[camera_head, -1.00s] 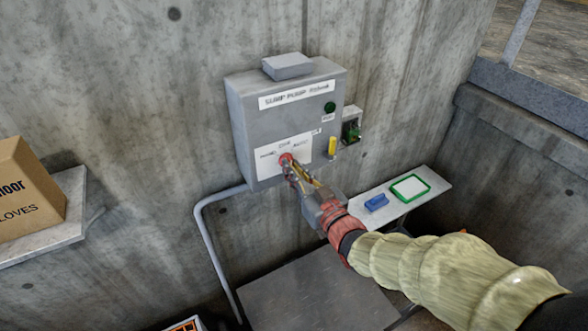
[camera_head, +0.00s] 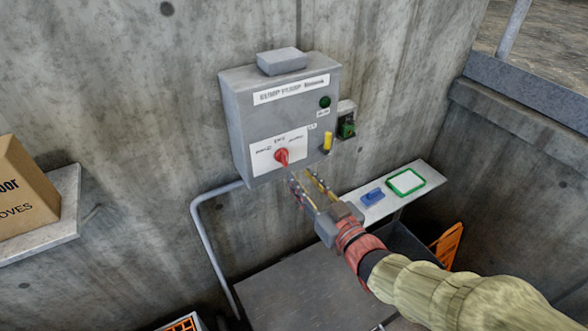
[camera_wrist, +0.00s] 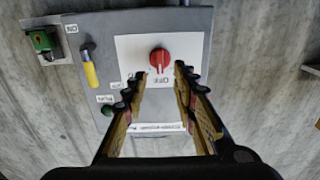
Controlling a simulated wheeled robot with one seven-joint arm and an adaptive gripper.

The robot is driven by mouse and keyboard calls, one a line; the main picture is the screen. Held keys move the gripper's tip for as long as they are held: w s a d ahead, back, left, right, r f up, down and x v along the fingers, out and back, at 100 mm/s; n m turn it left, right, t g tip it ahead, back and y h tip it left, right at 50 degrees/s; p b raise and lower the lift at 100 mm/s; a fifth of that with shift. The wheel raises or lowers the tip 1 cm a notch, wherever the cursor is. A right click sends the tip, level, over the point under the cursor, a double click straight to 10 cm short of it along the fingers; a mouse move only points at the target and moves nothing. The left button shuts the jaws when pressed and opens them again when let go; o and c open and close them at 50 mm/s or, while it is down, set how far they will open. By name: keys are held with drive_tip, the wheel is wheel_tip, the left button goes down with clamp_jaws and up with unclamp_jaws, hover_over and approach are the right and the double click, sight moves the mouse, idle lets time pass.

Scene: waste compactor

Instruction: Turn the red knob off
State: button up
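The red knob (camera_head: 281,157) is on the white label plate at the lower front of the grey sump pump box (camera_head: 240,120). In the wrist view the knob (camera_wrist: 159,60) shows upside down, with a pale mark that points toward the word OFF. My gripper (camera_head: 306,178) is open and empty, just in front of and below the knob in the head view. In the wrist view its two fingers stand apart, with the knob beyond the tips and touching neither. The knob is fully visible.
A yellow handle (camera_head: 327,141) and a green button (camera_head: 325,102) are on the box. A small green switch (camera_head: 347,128) is right of it. A shelf (camera_head: 430,172) holds a blue object and a green-framed item. A cardboard box (camera_head: 22,190) stands at left.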

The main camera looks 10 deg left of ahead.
drive_tip(key=v, duration=0.5)
idle(0.4)
